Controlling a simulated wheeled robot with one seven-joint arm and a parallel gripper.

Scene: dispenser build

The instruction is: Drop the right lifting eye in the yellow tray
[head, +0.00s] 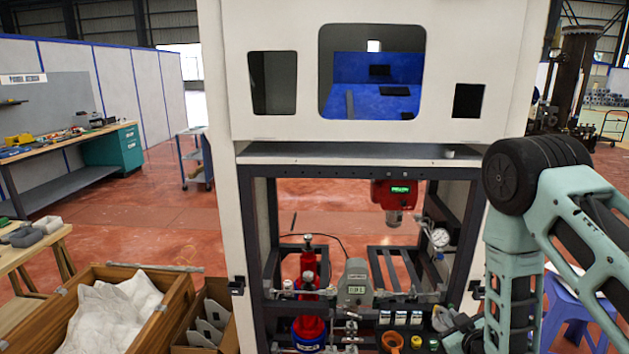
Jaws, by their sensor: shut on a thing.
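My arm comes down at the right of the head view, in front of the frame's right post. My gripper (447,321) is low at the lower right, just in front of the bench inside the frame. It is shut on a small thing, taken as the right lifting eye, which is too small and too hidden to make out. A small patch of yellow shows beside the gripper; I cannot tell whether it is part of the yellow tray. No yellow tray can be clearly made out.
An orange cup (392,341) is left of my gripper. A gauge (439,238) hangs near the right post. A wooden crate (167,325) stands at the lower left.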

